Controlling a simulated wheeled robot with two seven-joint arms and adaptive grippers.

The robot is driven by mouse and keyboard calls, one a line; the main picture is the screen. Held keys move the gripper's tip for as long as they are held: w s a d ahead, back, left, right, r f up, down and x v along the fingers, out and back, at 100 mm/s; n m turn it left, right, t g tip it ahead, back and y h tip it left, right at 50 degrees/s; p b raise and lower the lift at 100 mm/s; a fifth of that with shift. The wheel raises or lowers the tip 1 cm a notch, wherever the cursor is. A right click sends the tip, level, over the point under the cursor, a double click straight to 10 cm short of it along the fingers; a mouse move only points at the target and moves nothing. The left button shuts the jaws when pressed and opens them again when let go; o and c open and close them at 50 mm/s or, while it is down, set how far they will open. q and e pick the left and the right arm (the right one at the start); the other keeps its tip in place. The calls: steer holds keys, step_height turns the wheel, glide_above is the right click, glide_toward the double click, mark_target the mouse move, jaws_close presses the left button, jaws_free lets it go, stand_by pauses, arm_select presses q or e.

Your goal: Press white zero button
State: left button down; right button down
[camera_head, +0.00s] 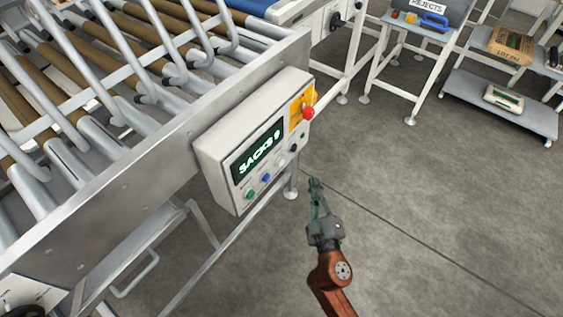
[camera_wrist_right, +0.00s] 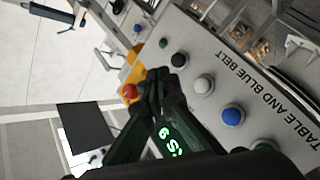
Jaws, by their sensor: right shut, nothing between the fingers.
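The white zero button (camera_head: 280,162) is in the row on the front of the pale control box (camera_head: 217,155). In the right wrist view the white button (camera_wrist_right: 203,85) sits between a black button (camera_wrist_right: 179,60) and a blue button (camera_wrist_right: 232,115). My right gripper (camera_head: 315,185) is shut and empty. In the head view it appears right of the box and below the button row. In the right wrist view its closed fingertips (camera_wrist_right: 158,75) appear left of the white button and partly cover the display. I cannot tell the exact gap. My left gripper is not in view.
The display (camera_head: 258,150) reads "SACKS 9". A red mushroom button (camera_head: 308,113) on a yellow plate sits at the box's upper right. A green button (camera_head: 250,194) is at the row's lower end. The roller conveyor (camera_head: 150,190) fills the left.

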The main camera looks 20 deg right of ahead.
mark_target(281, 162)
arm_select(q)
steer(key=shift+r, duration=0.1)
arm_select(e)
steer(key=shift+r, duration=0.2)
steer(key=shift+w+a, duration=0.1)
